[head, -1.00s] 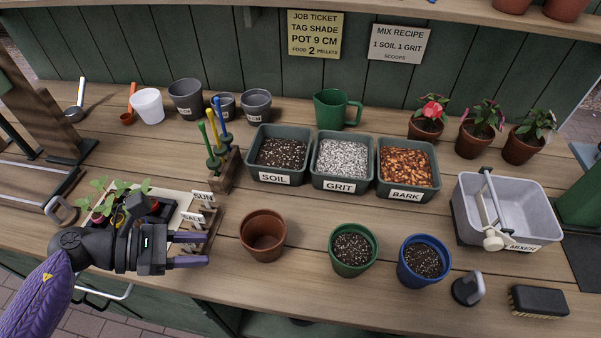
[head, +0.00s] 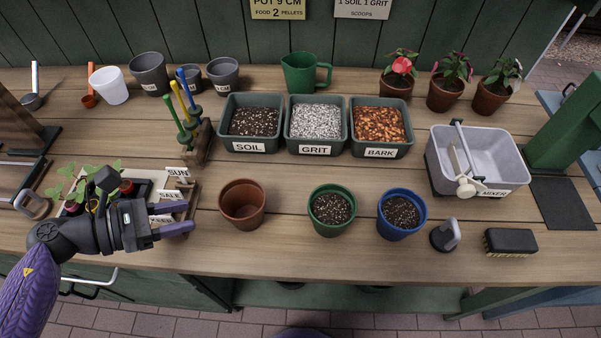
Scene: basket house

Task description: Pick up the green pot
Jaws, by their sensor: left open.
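The green pot (head: 332,227) stands upright on the wooden bench near its front edge, with dark soil in it. It is between an empty brown pot (head: 242,222) on its left and a soil-filled blue pot (head: 402,232) on its right. My left gripper (head: 182,218) is open and empty at the left of the bench, pointing right. It is apart from the green pot, with the brown pot between them. The gripper partly hides the seedling tray and tag rack behind it. My right gripper is not in view.
Bins of soil, grit and bark (head: 380,140) stand behind the pots. A grey mixer tub (head: 500,150) is at right. A grey-handled tool (head: 445,236) and a brush (head: 510,242) lie right of the blue pot. A green jug (head: 299,75) stands at the back. Bare wood lies before the pots.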

